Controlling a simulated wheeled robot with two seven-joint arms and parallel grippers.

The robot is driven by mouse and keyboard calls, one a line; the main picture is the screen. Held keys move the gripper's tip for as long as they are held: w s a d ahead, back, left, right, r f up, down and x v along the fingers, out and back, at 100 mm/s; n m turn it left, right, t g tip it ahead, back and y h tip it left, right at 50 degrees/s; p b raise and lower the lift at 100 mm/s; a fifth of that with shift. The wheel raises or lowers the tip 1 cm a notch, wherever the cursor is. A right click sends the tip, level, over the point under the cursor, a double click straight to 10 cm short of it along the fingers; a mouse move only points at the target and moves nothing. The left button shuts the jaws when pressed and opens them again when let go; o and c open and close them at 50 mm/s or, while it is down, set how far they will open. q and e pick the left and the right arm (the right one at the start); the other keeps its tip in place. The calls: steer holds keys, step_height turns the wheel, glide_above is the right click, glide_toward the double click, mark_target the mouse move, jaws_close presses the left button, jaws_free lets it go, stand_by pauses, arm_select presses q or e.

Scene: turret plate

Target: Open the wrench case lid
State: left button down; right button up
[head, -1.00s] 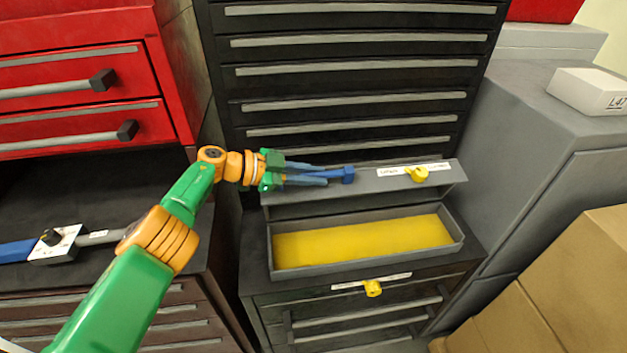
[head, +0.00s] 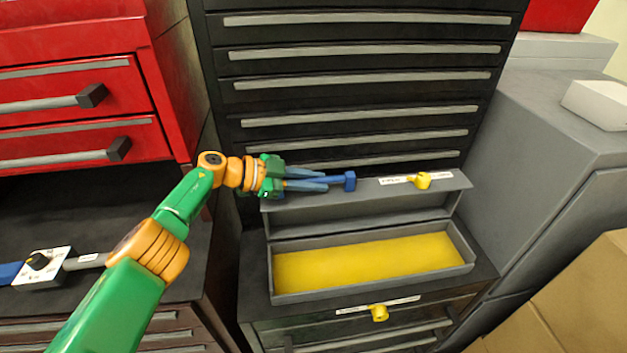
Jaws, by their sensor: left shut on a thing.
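The grey wrench case (head: 375,293) lies on top of a dark drawer cabinet, with its yellow-lined inside showing and no wrench visible in it. Its grey lid (head: 450,187) is raised at the back of the case. A yellow knob (head: 422,181) and a white label are on the lid. My left gripper (head: 328,181) is at the left part of the lid, its fingers shut on a blue handle (head: 346,182). The fingers hide part of the handle. My right gripper is out of view.
Black drawers (head: 360,85) rise close behind the lid. A red drawer cabinet (head: 75,100) and a dark bench stand at left. A grey cabinet (head: 540,190) and cardboard boxes (head: 585,295) stand at right. A second yellow knob (head: 379,313) is below the case front.

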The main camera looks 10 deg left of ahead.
mark_target(284, 199)
arm_select(q)
steer(key=c, duration=0.8)
jaws_free()
steer(key=shift+w+f, duration=0.1)
steer(key=shift+s+a+r+p, duration=0.25)
steer(key=shift+a+r+p, duration=0.15)
steer(key=shift+a+p, duration=0.1)
steer(key=shift+s+a+r+p, duration=0.2)
steer(key=shift+a+r+p, duration=0.15)
steer(key=shift+a+p, duration=0.15)
steer(key=v, duration=0.4)
steer(key=shift+s+a+f+b, duration=0.15)
steer(key=shift+s+a+b, duration=0.15)
steer(key=shift+a+b, duration=0.1)
steer(key=shift+w+d, duration=0.1)
